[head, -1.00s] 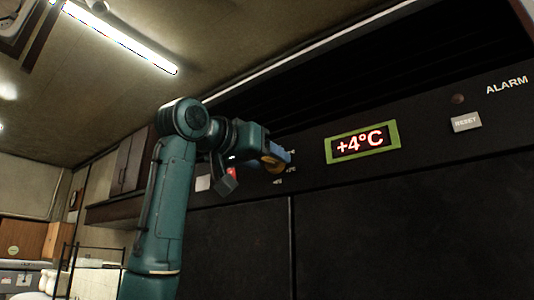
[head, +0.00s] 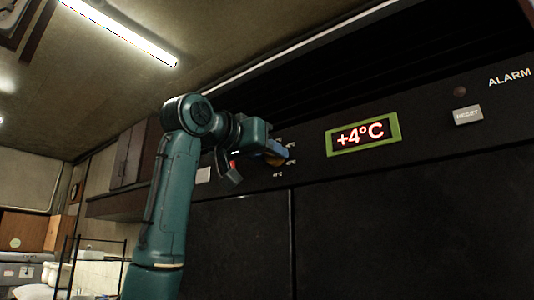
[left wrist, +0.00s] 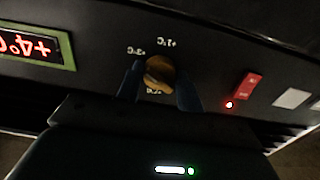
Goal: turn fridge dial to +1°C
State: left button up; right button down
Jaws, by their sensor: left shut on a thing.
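The fridge dial is a round brass-coloured knob (left wrist: 159,74) on the black panel, ringed by small temperature marks including +1°C and +3°C. In the left wrist view, which shows the panel upside down, my left gripper (left wrist: 160,84) has its two blue fingers on either side of the knob, shut on it. In the head view the left gripper (head: 279,153) mostly hides the dial. The green-framed display (head: 363,134) reads +4°C in red. It also shows in the left wrist view (left wrist: 35,45). The dial's exact pointing cannot be made out. My right gripper is not in view.
A red switch (left wrist: 246,86) with a small lit red lamp sits beside the dial. A white RESET button (head: 468,115) and a dark ALARM lamp (head: 460,91) are on the panel to the right. Dark fridge doors (head: 400,220) lie below the panel.

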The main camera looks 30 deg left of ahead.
pick_arm(q)
jog(key=shift+m, duration=0.4)
jog(key=m, duration=0.5)
jog(key=shift+a+m, duration=0.1)
jog(key=shift+m, duration=0.2)
jog(key=m, duration=0.5)
jog(key=shift+m, duration=0.3)
jog(key=o, duration=1)
jog(key=s+a+b, duration=0.1)
jog(key=s+b, duration=0.2)
jog(key=s, duration=1)
jog(key=shift+b, duration=0.4)
jog(key=shift+s, duration=0.1)
